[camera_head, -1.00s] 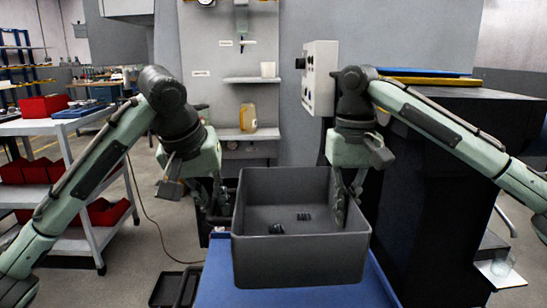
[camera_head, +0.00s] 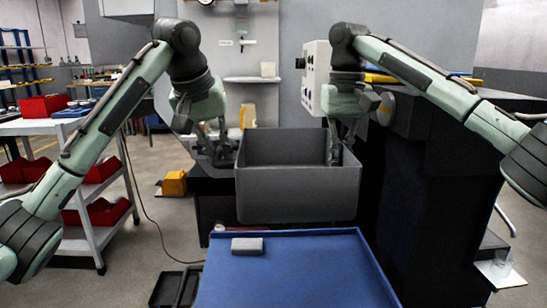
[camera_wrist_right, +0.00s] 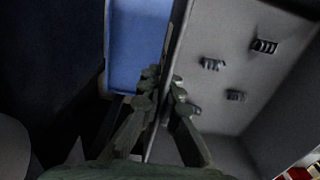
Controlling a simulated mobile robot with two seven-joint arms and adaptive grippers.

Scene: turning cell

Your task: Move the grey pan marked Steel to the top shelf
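The grey pan (camera_head: 298,195) is a deep open box, held in the air beyond the blue surface (camera_head: 300,270). No Steel mark is readable on it. My left gripper (camera_head: 228,150) is at its left rim and appears shut on it; its fingertips are partly hidden. My right gripper (camera_head: 345,155) is shut on the right wall, and the right wrist view shows its fingers (camera_wrist_right: 160,85) on either side of that wall. Small dark parts (camera_wrist_right: 235,96) lie inside the pan. A wall shelf (camera_head: 250,79) is behind, above the pan; I cannot tell whether it is the named top shelf.
A small grey block (camera_head: 247,245) lies on the otherwise bare blue surface. A yellow container (camera_head: 248,115) stands behind the pan. A dark cabinet (camera_head: 430,190) is close on the right. A grey rack (camera_head: 40,127) with red bins stands left. A yellow object (camera_head: 174,183) is low behind.

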